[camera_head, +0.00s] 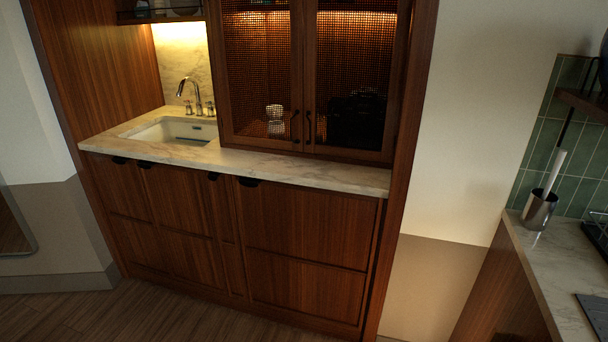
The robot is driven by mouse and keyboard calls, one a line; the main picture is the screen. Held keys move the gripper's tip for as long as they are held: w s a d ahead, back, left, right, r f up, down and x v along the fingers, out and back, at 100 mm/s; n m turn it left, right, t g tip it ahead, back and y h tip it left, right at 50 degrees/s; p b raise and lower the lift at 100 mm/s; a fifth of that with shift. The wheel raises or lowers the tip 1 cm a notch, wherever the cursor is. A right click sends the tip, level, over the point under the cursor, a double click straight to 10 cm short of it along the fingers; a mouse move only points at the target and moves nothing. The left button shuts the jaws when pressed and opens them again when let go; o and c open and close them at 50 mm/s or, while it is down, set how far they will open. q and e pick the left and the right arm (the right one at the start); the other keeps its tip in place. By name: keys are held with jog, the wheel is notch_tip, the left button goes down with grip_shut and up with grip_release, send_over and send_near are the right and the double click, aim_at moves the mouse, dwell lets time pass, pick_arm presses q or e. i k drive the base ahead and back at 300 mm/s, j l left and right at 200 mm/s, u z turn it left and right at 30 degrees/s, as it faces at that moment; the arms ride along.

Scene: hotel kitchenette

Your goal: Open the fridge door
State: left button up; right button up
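No bare fridge shows; the lower unit has closed wooden fronts only. The widest front (305,230), at the right end under the marble counter, has a dark handle (249,182) at its top left corner. I cannot tell from its look whether this is the fridge door. Narrower closed fronts (178,205) stand to its left, with similar dark handles (145,164) along the top edge. Neither of my grippers is in view.
A sink (172,131) with a tap (190,95) is set in the marble counter (320,175). A closed mesh-door cabinet (262,75) stands on it. Another counter (552,262) with a metal cup (538,210) is at the right. The visible floor (120,312) is clear.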

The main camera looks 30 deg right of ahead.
aim_at(308, 252)
jog(key=i+l+z, duration=0.2)
jog(key=i+z, duration=0.15)
jog(key=i+l+z, duration=0.15)
jog(key=i+z, duration=0.6)
jog(key=i+u, duration=0.2)
jog(key=i, duration=0.05)
